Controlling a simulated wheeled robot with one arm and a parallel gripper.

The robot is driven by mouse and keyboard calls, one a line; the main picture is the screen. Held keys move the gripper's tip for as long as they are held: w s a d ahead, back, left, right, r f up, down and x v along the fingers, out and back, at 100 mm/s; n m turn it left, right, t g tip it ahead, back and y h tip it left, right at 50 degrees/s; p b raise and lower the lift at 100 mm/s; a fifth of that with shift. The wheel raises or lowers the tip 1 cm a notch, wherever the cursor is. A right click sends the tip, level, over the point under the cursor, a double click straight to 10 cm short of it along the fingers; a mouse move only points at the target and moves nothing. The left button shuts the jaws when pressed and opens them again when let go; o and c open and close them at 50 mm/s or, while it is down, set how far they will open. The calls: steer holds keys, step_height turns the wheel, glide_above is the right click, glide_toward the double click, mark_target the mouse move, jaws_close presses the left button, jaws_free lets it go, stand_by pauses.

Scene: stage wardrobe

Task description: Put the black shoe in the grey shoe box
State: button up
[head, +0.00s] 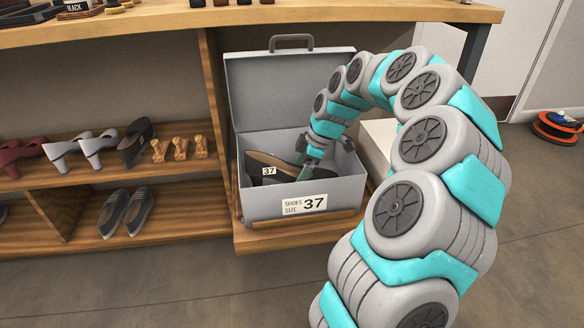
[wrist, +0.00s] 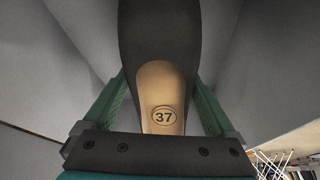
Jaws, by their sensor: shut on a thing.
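The grey shoe box (head: 262,206) stands open on a low wooden shelf, its lid (head: 290,85) raised at the back. A label on its front reads 37. The black shoe (head: 256,178) is inside the box walls, with its tan insole showing and a small 37 mark. In the wrist view the black shoe (wrist: 160,35) lies between the fingers, with 37 on its tan heel insole. My gripper (head: 303,172) reaches down into the box from the right and is shut on the shoe. Whether the shoe touches the box floor is hidden by the front wall.
Left of the box, a wooden shelf (head: 170,184) holds red shoes (head: 22,150), silver heels (head: 75,150), a dark shoe (head: 135,143) and grey striped shoes (head: 125,210). A table top (head: 150,30) overhangs behind the box. An orange reel (head: 558,127) lies on the floor at right.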

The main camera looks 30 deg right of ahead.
mark_target(292, 166)
step_height(292, 166, down, 2)
steer(key=shift+f, duration=0.1)
steer(key=shift+w+d, duration=0.35)
steer(key=shift+w, duration=0.95)
steer(key=shift+w+d, duration=0.4)
steer(key=shift+w, duration=0.9)
steer(key=shift+w+d, duration=0.35)
steer(key=shift+w, duration=0.95)
steer(key=shift+f, duration=0.55)
steer(key=shift+f+b, duration=0.15)
steer(key=shift+b, duration=0.2)
steer(key=o, duration=1.5)
steer(key=shift+c, duration=0.2)
steer(key=v, duration=0.7)
steer(key=shift+r+p, duration=0.35)
steer(key=shift+p, duration=0.05)
steer(key=shift+s, duration=0.15)
